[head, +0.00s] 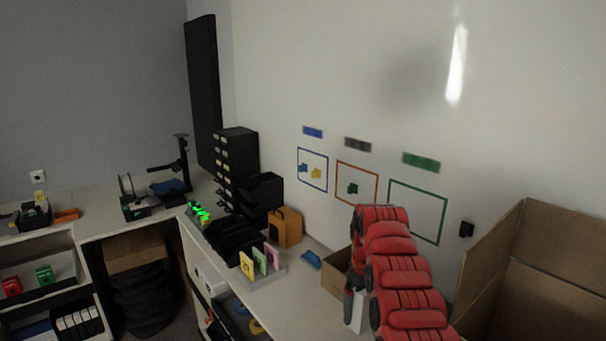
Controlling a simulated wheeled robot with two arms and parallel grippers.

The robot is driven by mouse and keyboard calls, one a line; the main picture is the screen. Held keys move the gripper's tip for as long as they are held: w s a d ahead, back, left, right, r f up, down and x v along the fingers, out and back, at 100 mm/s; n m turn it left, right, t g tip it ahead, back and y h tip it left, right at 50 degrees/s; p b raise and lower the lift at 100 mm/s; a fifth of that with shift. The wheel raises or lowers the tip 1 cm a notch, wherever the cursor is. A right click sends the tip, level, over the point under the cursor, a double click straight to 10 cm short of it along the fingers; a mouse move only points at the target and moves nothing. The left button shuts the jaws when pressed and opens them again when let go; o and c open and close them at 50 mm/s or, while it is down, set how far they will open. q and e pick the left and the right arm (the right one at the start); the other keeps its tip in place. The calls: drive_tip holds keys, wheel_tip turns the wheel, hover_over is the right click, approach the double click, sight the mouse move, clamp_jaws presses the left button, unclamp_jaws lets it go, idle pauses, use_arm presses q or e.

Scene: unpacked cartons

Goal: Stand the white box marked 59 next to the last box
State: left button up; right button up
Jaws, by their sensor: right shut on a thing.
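My right gripper (353,296) is at the lower middle right of the head view, beneath my red arm. It is shut on a white box (356,318), of which a small pale part shows below the gripper. My arm hides much of the box, and I cannot read a number on it. The gripper and box are in front of a small open brown carton (335,270) on the counter. I cannot tell which thing is the last box. My left gripper is not in view.
The white counter (285,307) has a bare stretch left of the gripper. A tray with yellow, green and pink upright cards (261,260), a blue item (311,260) and an orange box (285,228) stand farther back. A large open carton (530,270) is at right.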

drive_tip(key=m, duration=0.1)
drive_tip(key=s+d+m, duration=0.1)
drive_tip(key=m, duration=0.1)
drive_tip(key=shift+r, duration=0.4)
drive_tip(key=s+m, duration=0.1)
drive_tip(key=d+m, duration=0.1)
drive_tip(key=s+m+b, duration=0.1)
drive_tip(key=shift+s+d+r+m, duration=0.1)
drive_tip(key=shift+s+d+m, duration=0.15)
drive_tip(key=shift+s+m, duration=0.05)
drive_tip(key=shift+w+d, duration=0.1)
